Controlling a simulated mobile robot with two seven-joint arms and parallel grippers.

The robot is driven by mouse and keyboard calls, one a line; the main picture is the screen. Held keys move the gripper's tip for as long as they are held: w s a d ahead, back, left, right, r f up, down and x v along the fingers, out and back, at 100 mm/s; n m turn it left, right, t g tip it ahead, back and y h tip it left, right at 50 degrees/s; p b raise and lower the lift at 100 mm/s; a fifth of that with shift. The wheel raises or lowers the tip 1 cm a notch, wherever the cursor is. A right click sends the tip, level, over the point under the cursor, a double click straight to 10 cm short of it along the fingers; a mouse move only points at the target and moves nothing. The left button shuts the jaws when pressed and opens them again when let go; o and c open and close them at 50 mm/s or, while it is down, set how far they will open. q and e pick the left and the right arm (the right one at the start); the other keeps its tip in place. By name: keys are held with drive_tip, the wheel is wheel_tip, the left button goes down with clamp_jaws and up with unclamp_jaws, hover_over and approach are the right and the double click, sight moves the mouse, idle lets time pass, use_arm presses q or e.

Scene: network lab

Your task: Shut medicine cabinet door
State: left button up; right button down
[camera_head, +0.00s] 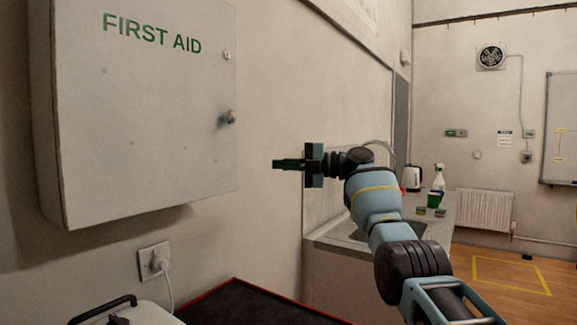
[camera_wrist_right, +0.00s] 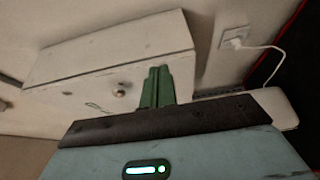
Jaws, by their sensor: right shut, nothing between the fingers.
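The white medicine cabinet (camera_head: 48,150) hangs on the left wall, and its door (camera_head: 140,120) carries green "FIRST AID" lettering. The door looks flat against the body, with no gap or interior showing. A round knob (camera_head: 229,117) sits near the door's right edge, below a small lock (camera_head: 227,55). My right gripper (camera_head: 276,164) is shut and empty, right of the door and a little lower than the knob, apart from it in the picture. In the wrist view its green fingers (camera_wrist_right: 157,87) show in front of the cabinet (camera_wrist_right: 75,60), beside the knob (camera_wrist_right: 119,90). My left gripper is not in view.
A wall socket (camera_head: 152,259) with a plugged white cable is below the cabinet. A dark, red-edged surface (camera_head: 240,305) and a white case with a black handle (camera_head: 103,308) lie below. A counter (camera_head: 330,236) with a kettle and spray bottle stands behind my right arm.

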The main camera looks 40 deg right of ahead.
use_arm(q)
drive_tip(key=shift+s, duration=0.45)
use_arm(e)
drive_tip(key=shift+s+d, duration=0.1)
drive_tip(key=shift+d, duration=0.7)
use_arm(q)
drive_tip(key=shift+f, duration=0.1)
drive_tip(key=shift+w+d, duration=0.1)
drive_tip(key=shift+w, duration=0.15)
